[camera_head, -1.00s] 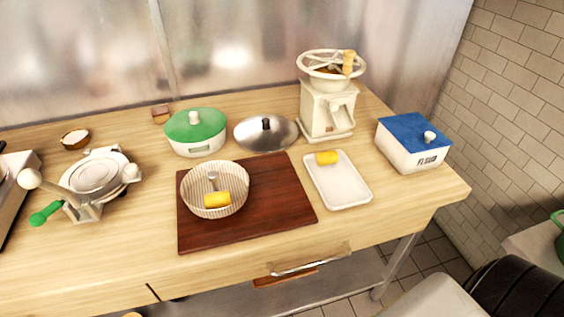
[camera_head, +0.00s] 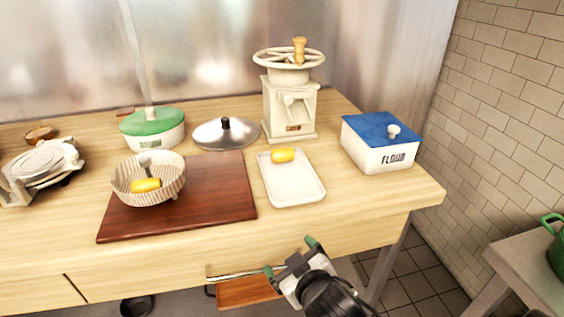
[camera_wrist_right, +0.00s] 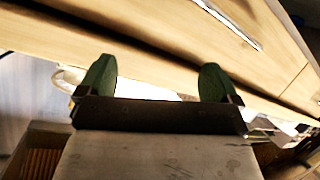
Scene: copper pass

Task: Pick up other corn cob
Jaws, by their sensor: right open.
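One yellow corn cob piece (camera_head: 283,155) lies at the far end of a white rectangular tray (camera_head: 296,190). Another yellow corn cob piece (camera_head: 146,185) lies in a ribbed, cream bowl (camera_head: 170,190) on the dark cutting board (camera_head: 225,195). My right gripper (camera_head: 290,256) is in front of the table's front edge, below and apart from the tray. Its green-tipped fingers are open and empty. In the right wrist view the open fingers (camera_wrist_right: 158,82) face the wooden table front, with no corn between them. My left gripper is not in view.
A white grinder (camera_head: 290,108) stands behind the tray, and a blue-lidded flour box (camera_head: 380,150) stands to its right. A metal lid (camera_head: 225,136) and a green-lidded pot (camera_head: 153,130) are at the back. A drawer handle (camera_head: 238,274) is on the table front.

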